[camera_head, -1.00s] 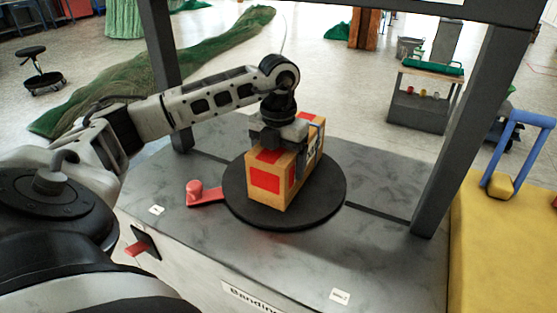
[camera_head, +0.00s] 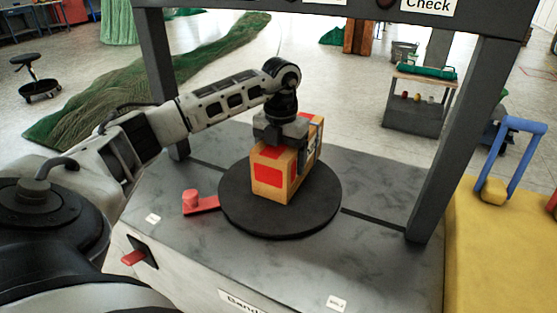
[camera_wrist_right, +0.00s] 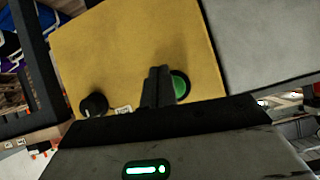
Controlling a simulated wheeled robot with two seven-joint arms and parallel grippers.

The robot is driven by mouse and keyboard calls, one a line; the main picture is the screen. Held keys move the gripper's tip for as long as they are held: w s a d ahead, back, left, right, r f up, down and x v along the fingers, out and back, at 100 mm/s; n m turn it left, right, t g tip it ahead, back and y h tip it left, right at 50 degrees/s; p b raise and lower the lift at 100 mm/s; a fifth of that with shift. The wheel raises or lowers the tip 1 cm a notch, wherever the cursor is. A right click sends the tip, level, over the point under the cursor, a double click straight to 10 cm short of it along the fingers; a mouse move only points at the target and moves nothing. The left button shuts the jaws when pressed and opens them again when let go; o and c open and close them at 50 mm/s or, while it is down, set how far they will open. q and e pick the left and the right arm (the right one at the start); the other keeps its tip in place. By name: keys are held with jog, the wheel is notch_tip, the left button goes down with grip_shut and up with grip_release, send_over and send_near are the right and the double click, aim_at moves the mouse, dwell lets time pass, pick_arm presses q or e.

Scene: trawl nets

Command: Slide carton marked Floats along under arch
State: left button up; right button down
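An orange-tan carton (camera_head: 267,174) with red patches stands on a round black turntable (camera_head: 245,215) set in a grey bench. Dark marks show on its right side, but I cannot read them. My left gripper (camera_head: 282,142) reaches down from above with its fingers astride the carton, shut on it; the far finger is hidden. A dark grey arch with a left post (camera_head: 158,80), a right post (camera_head: 462,140) and a crossbeam (camera_head: 330,13) spans the bench behind the carton. My right gripper (camera_wrist_right: 158,86) shows in the right wrist view with its fingers together, empty.
A red lever (camera_head: 200,203) lies at the turntable's left edge. A red tab (camera_head: 133,258) sticks out of the bench front. A yellow surface with a blue handle (camera_head: 513,155) stands right. In the wrist view, a yellow panel (camera_wrist_right: 130,50) carries a black knob (camera_wrist_right: 94,104) and green button (camera_wrist_right: 180,86).

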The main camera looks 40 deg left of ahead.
pick_arm(q)
jog(key=shift+w+a+r, duration=0.1)
jog(key=shift+w+a, duration=0.05)
jog(key=shift+w, duration=0.15)
jog(key=o, duration=1.3)
notch_tip(320, 180, up, 8)
jog(key=shift+f, duration=0.25)
